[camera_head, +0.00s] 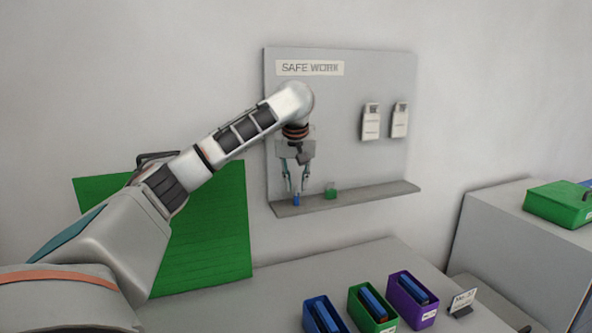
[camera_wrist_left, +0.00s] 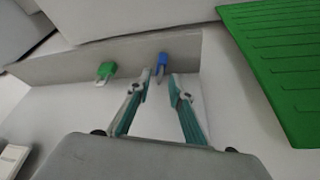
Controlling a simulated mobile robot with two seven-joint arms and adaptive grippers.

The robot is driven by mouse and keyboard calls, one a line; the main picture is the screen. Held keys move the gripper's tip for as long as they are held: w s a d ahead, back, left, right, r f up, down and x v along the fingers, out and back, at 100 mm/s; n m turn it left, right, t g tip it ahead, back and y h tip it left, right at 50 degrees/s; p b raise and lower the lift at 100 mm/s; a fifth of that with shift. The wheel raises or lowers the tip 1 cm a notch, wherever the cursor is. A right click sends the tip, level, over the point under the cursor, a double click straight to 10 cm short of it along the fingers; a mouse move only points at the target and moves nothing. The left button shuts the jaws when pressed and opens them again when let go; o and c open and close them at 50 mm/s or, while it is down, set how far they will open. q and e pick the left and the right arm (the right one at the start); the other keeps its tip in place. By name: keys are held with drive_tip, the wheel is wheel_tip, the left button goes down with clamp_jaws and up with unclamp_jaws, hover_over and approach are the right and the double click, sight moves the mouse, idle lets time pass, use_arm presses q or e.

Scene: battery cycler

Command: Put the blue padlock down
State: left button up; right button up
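The blue padlock (camera_head: 296,200) is at the left part of the grey shelf (camera_head: 375,198) under the "SAFE WORK" board. My left gripper (camera_head: 297,184) points down just above it. In the left wrist view the blue padlock (camera_wrist_left: 162,60) lies at the shelf, just past and between the fingertips (camera_wrist_left: 161,76), its shackle toward the gripper. The fingers stand apart with a gap around the shackle, so the gripper looks open. Exact contact with the shelf is too small to tell. A green padlock (camera_head: 330,191) stands on the shelf to the right. My right gripper is not in view.
Two white tagged pieces hang on the board (camera_head: 340,110). A green ribbed panel (camera_head: 215,235) is left of the shelf. Below, blue, green (camera_head: 368,310) and purple (camera_head: 412,300) bins stand on a grey table. A green box (camera_head: 558,204) sits on a cabinet at right.

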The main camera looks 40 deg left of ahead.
use_arm(q)
drive_tip(key=v, duration=1.1)
drive_tip(key=shift+r, duration=0.35)
drive_tip(key=shift+s+d+f, duration=0.1)
drive_tip(key=shift+d, duration=0.05)
